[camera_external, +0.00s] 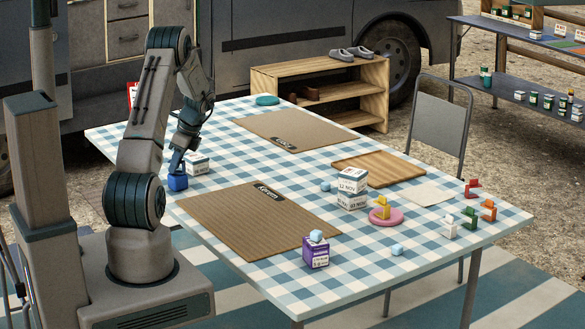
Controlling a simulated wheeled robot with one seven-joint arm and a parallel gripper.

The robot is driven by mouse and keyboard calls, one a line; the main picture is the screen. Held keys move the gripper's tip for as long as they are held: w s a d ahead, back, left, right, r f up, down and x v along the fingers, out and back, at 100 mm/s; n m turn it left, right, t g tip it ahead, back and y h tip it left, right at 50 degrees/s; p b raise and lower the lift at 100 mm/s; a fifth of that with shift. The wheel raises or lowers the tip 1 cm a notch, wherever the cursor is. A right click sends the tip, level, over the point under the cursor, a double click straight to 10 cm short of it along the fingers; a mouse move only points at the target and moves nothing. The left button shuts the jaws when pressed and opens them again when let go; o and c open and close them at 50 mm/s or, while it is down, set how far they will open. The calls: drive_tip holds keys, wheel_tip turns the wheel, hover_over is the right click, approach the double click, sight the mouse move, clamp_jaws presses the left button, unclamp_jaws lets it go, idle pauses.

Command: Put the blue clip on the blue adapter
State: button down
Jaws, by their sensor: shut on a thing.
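A blue block-shaped thing (177,182), which looks like the blue adapter, stands at the left edge of the table. My gripper (178,165) points down right over it, its fingertips at the block's top. It is shut on a small blue piece that I take to be the blue clip, mostly hidden by the fingers. I cannot tell whether this piece touches the block or is just above it. Several clip-like pieces stand at the right end: red (472,188), orange (489,210), green (471,218) and white (450,227).
A white labelled box (197,164) stands close right of my gripper. Brown mats (250,222) (290,128), stacked white boxes (352,188), a purple box (316,252), a wooden tray (378,169) and a pink disc with a yellow piece (386,220) occupy the table.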

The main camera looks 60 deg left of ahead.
drive_tip(key=shift+f, duration=0.2)
drive_tip(key=c, duration=1.3)
unclamp_jaws()
drive_tip(key=shift+r, duration=0.15)
